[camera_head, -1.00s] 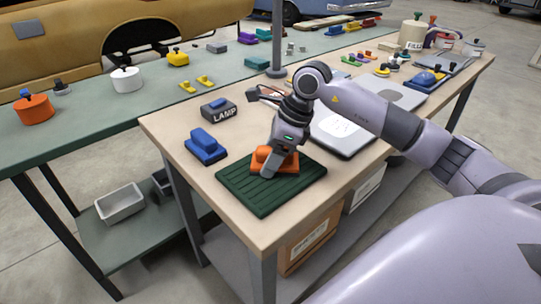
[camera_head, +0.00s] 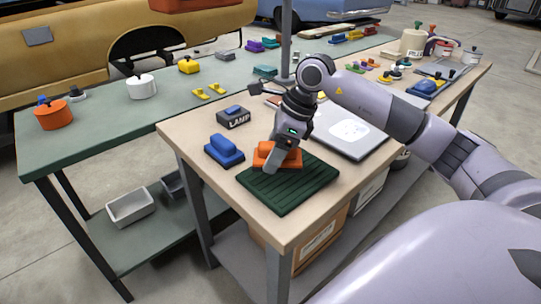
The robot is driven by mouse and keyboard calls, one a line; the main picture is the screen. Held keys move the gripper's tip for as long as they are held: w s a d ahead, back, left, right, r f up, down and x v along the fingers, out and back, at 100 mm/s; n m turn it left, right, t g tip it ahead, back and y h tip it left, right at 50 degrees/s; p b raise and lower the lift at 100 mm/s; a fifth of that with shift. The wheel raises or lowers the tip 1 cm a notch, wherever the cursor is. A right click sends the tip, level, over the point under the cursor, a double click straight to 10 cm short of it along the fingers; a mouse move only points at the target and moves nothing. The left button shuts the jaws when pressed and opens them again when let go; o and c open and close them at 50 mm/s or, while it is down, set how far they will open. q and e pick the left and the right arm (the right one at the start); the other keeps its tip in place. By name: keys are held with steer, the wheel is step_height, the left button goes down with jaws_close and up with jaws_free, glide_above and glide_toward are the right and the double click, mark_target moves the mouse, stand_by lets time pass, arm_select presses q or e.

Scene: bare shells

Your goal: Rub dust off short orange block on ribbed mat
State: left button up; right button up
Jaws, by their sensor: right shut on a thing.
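The short orange block (camera_head: 291,157) is at the far left edge of the dark green ribbed mat (camera_head: 300,192), near the front corner of the wooden table. My right gripper (camera_head: 272,168) points down and is shut on the orange block. Its fingers hide part of the block. I cannot tell whether the block touches the mat or is slightly above it. Any dust on it is too small to see. My left gripper is not in view.
A blue block (camera_head: 225,151) sits just left of the mat. A dark box marked LAMP (camera_head: 234,118) stands behind it. A grey panel (camera_head: 349,135) lies to the right under my forearm. The wooden tabletop (camera_head: 276,229) is bare in front of the mat.

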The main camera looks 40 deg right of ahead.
mark_target(270, 144)
steer(key=shift+r, duration=0.7)
steer(key=shift+r+p, duration=0.95)
steer(key=shift+r, duration=0.15)
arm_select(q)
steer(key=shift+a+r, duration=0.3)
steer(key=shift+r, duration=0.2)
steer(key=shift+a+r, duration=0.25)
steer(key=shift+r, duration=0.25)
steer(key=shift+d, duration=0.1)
arm_select(e)
steer(key=shift+f, duration=0.1)
